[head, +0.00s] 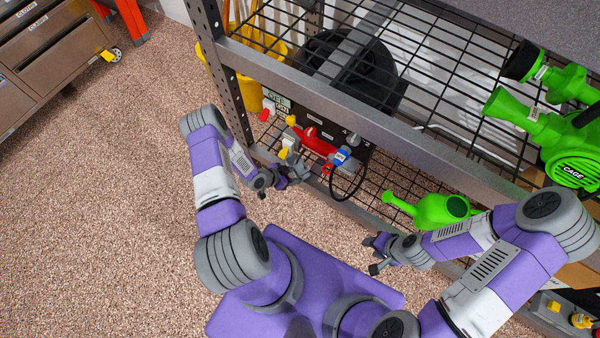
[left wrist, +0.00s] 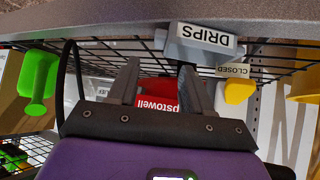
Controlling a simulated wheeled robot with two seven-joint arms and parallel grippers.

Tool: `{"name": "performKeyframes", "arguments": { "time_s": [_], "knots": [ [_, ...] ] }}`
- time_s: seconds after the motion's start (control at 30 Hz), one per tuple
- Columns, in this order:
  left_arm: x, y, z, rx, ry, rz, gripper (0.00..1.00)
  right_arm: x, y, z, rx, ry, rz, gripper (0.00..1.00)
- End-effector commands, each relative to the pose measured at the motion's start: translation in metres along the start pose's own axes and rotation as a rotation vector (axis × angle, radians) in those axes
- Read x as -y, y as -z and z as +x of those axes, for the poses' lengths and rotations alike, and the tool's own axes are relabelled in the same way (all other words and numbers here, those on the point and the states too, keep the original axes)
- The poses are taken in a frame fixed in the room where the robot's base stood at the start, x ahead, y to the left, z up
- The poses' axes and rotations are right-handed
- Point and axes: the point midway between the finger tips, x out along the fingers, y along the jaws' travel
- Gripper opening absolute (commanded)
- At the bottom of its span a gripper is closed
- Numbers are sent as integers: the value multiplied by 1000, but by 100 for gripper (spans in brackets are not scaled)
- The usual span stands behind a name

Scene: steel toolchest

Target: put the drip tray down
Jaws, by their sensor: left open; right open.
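The drip tray (left wrist: 190,48) is a small grey piece with a white "DRIPS" label in the left wrist view. It lies just beyond my left gripper's fingertips, toward the right finger; I cannot tell whether they touch. My left gripper (left wrist: 160,66) is open, with a red body lettered "pstowell" (left wrist: 158,97) showing between its fingers. In the head view my left gripper (head: 281,180) is at the shelf's front edge, and a small grey piece (head: 298,167) beside it appears to be the tray. My right gripper (head: 375,256) is open and empty, in front of the shelf.
The steel rack has wire shelves; its upper front beam (head: 330,105) runs above my left gripper. A red device (head: 315,142) with colored tags and a black hose (head: 350,190) stands behind. A "CLOSED" tag (left wrist: 235,71) hangs near the tray.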

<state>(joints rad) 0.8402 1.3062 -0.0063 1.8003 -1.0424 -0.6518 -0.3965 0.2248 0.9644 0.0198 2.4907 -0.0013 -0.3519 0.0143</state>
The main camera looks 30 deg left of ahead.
Motion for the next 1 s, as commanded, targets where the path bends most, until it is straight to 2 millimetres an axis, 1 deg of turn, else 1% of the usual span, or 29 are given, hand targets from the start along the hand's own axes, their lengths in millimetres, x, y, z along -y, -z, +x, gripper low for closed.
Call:
{"name": "performKeyframes", "arguments": {
  "time_s": [0.03, 0.1, 0.2, 0.3, 0.37, 0.47, 0.57, 0.6, 0.67, 0.7, 0.8, 0.9, 1.0],
  "knots": [
    [1, 2, -14, 1, 3, -2, 49, 2, 0, -6, 0, 0, 0, 43],
    [1, 1, -26, 1, 2, -1, 49, 4, 0, -10, 0, 0, 0, 43],
    [1, 1, -39, 1, 2, -1, 49, 5, 0, -13, 0, 0, 0, 43],
    [0, 1, -47, 0, 1, -1, 49, 6, -1, -15, 0, 0, 0, 43],
    [-2, 3, -49, 4, -2, -11, 49, 6, -1, -15, 0, 0, 0, 43],
    [-16, 18, -47, 33, -17, -73, 49, 6, -1, -15, 0, 0, 0, 43],
    [-46, 41, -44, 105, -42, -203, 49, 6, -1, -15, 0, 0, 0, 43],
    [-63, 50, -45, 147, -52, -269, 49, 6, -1, -15, 0, 0, 0, 43],
    [-91, 62, -50, 221, -66, -371, 49, 6, -1, -15, 0, 0, 0, 43],
    [-110, 68, -56, 273, -72, -437, 49, 6, -1, -15, 0, 0, 0, 43],
    [-155, 76, -75, 404, -74, -581, 49, 6, -1, -15, 0, 0, 0, 43],
    [-191, 77, -96, 518, -59, -692, 49, 6, -1, -15, 0, 0, 0, 43],
    [-213, 76, -114, 595, -40, -763, 49, 6, -1, -15, 0, 0, 0, 43]
  ]
}}
